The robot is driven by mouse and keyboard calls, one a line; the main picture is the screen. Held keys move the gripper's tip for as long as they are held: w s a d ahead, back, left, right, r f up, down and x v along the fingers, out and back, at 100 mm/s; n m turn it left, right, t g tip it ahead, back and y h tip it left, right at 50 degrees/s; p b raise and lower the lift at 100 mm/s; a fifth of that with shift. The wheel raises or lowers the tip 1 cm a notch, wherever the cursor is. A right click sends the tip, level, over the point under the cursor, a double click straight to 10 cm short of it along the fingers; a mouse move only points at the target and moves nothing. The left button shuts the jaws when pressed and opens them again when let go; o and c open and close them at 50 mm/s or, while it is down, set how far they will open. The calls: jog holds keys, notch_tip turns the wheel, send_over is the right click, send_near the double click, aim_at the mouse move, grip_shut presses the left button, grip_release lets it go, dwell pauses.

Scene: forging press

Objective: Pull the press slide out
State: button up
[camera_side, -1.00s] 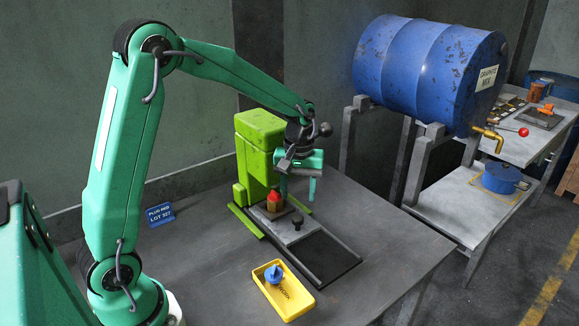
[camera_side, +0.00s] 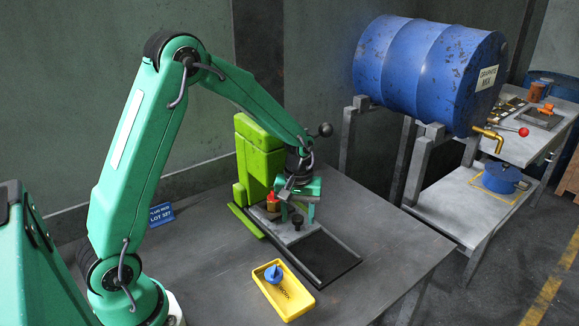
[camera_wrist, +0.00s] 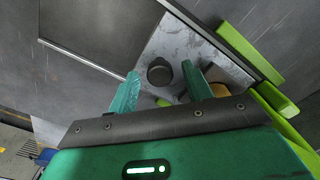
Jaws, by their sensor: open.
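The press slide (camera_side: 304,234) is a grey plate between rails in front of the green press (camera_side: 257,152); it also shows in the wrist view (camera_wrist: 182,42). A black knob (camera_side: 297,220) stands on the slide, and in the wrist view the knob (camera_wrist: 159,71) has a round top. My gripper (camera_side: 298,214) is open above the slide, its fingers pointing down. In the wrist view my gripper's fingertips (camera_wrist: 160,72) appear on either side of the knob, with gaps visible. Whether they are down at its height is unclear.
A red-topped piece (camera_side: 271,202) stands on the slide near the press. The dark track (camera_side: 328,260) in front of the slide is empty. A yellow tray (camera_side: 292,300) with a blue piece (camera_side: 273,273) lies close by. A black ball-ended lever (camera_side: 325,130) rises behind my wrist.

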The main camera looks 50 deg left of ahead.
jog(key=shift+c, duration=0.2)
grip_shut()
jog(key=d, duration=1.2)
jog(key=shift+d, duration=0.35)
jog(key=shift+o, duration=0.2)
grip_release()
notch_tip(320, 180, up, 8)
